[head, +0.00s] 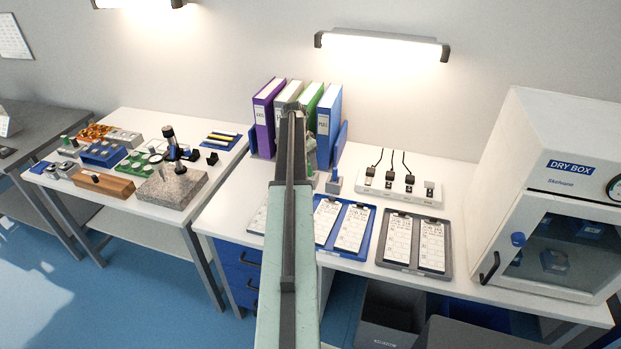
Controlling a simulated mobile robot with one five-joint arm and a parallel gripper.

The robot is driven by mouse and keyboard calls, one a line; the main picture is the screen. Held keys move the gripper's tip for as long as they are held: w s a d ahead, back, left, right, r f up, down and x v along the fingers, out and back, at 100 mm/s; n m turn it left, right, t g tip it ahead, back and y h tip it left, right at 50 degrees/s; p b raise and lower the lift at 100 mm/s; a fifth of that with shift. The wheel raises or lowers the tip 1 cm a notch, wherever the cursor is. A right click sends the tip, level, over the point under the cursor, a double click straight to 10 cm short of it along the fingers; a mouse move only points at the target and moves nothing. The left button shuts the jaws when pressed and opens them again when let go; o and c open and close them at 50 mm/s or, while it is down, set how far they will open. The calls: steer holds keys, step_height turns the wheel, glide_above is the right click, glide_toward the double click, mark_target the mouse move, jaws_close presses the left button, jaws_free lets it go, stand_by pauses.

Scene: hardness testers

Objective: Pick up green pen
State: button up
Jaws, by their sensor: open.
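I cannot make out a green pen in the head view. My arm (297,255) reaches up the middle of the picture over the right-hand white bench (225,213), and its far end lies in front of the binders. My gripper's fingers cannot be made out; the arm hides what is behind it. Small greenish and grey parts show just right of the arm's far end, too small to identify.
Binders (328,120) stand behind the arm. Clipboards (378,242), a white strip with small devices (399,190) and a dry box (560,180) are to the right. The left bench carries a granite stand (172,188), a wooden block (104,185) and a blue mat (221,141).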

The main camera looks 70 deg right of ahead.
steer(key=b+x, duration=0.2)
steer(key=x, duration=0.1)
steer(key=shift+a+f, duration=0.1)
steer(key=shift+f, duration=0.2)
steer(key=shift+r, duration=0.15)
steer(key=shift+c, duration=0.6)
jaws_close()
step_height(320, 180, up, 10)
steer(key=p, duration=1)
steer(key=shift+r+p, duration=0.2)
steer(key=shift+p, duration=0.1)
steer(key=shift+f, duration=0.1)
